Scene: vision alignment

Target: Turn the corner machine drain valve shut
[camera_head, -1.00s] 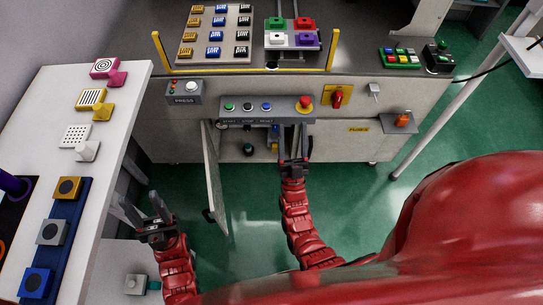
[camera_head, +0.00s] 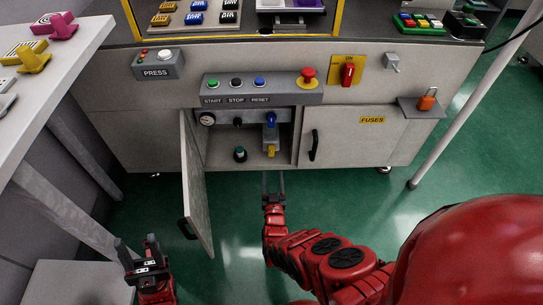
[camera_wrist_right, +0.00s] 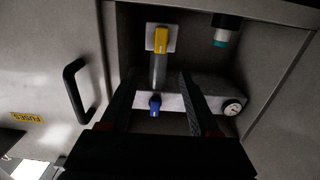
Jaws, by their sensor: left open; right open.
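The open cabinet in the machine front holds a blue-handled valve (camera_head: 270,119) on a panel and a yellow handle (camera_head: 271,150) below it. I cannot read which one is the drain valve. In the right wrist view, which is upside down, the yellow handle (camera_wrist_right: 161,40) lies above the blue handle (camera_wrist_right: 155,105). My right gripper (camera_head: 273,176) is open and empty, just in front of the cabinet opening. Its fingers (camera_wrist_right: 158,95) stand either side of the blue handle in that view; no contact shows. My left gripper (camera_head: 136,243) is open and empty at the lower left.
The cabinet door (camera_head: 196,190) stands open on the left. A round gauge (camera_head: 207,119) and a dark green-capped object (camera_head: 240,154) are inside. A closed FUSES door (camera_head: 350,139) adjoins on the right. A button panel (camera_head: 262,90) juts out above. The green floor in front is clear.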

